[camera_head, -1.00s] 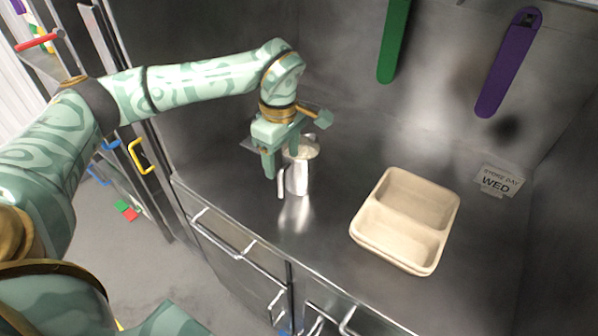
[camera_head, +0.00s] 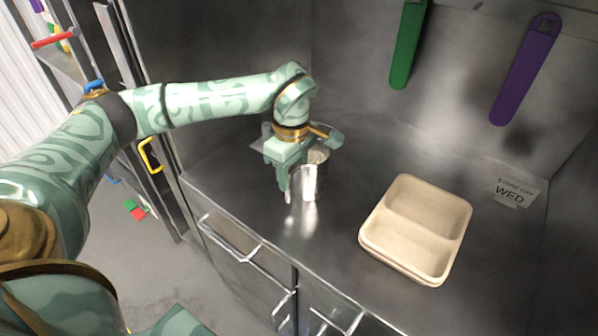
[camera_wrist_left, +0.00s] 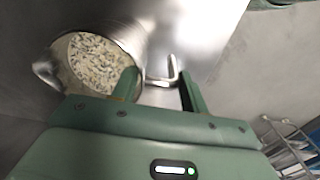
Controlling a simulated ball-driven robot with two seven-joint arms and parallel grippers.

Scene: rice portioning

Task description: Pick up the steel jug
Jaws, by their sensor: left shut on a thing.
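The steel jug (camera_head: 313,183) is upright at the left part of the steel counter. I cannot tell whether its base touches the counter or is just above it. In the left wrist view its handle (camera_wrist_left: 166,80) lies between my fingers, and pale, speckled grains like rice (camera_wrist_left: 95,60) show inside it. My left gripper (camera_head: 289,180) comes down from above on the jug's handle side and is shut on the handle; it also shows in the left wrist view (camera_wrist_left: 160,88). The fingers partly hide the handle in the head view. My right gripper is out of view.
A beige two-compartment tray (camera_head: 372,243) stands empty right of the jug, with clear counter between. A green strip (camera_head: 408,45) and a purple strip (camera_head: 525,70) hang on the back wall. A "WED" label (camera_head: 510,193) is at the right. The counter's front edge is near.

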